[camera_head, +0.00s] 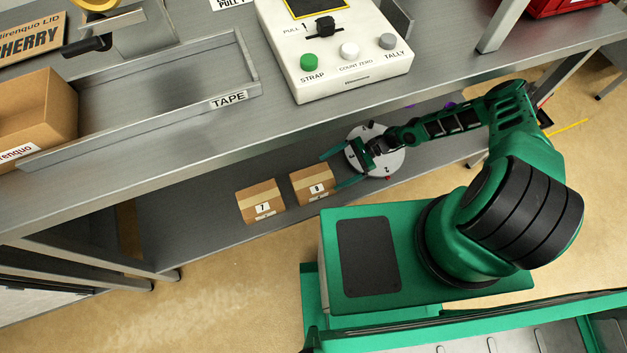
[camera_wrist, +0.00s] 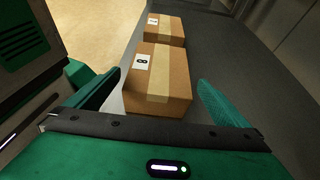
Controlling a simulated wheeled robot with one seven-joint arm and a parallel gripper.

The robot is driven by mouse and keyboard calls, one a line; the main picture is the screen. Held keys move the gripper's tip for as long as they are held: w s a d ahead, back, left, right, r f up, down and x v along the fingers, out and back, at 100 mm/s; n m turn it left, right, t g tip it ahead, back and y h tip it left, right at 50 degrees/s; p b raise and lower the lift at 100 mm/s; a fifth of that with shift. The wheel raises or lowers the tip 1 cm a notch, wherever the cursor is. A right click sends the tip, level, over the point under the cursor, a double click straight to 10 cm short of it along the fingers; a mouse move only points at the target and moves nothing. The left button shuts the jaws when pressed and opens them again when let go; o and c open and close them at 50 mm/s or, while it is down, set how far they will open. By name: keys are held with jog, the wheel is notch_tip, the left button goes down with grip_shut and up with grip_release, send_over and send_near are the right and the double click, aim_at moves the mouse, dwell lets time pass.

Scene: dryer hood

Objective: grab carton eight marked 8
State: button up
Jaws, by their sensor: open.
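Carton eight (camera_head: 313,186), a small brown box with a tan tape strip and a white label reading 8, sits on the grey lower shelf. In the wrist view carton eight (camera_wrist: 160,82) stands just ahead of my jaws, its near end close to the space between them. My gripper (camera_head: 339,170) is open and empty, reaching in from the right under the upper bench. In the wrist view the green fingers of my gripper (camera_wrist: 160,92) are spread, one on each side of the carton's near end. Neither finger visibly touches it.
Carton seven (camera_head: 261,201) sits left of carton eight, with a narrow gap. The lower shelf (camera_head: 190,225) is bare to its left. The upper bench (camera_head: 200,140) overhangs the shelf and carries a control box (camera_head: 335,45) and a tape tray (camera_head: 150,122).

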aim_at(319, 178)
jog(key=x, duration=0.9)
jog(key=shift+a+f, duration=0.15)
jog(key=c, duration=1.2)
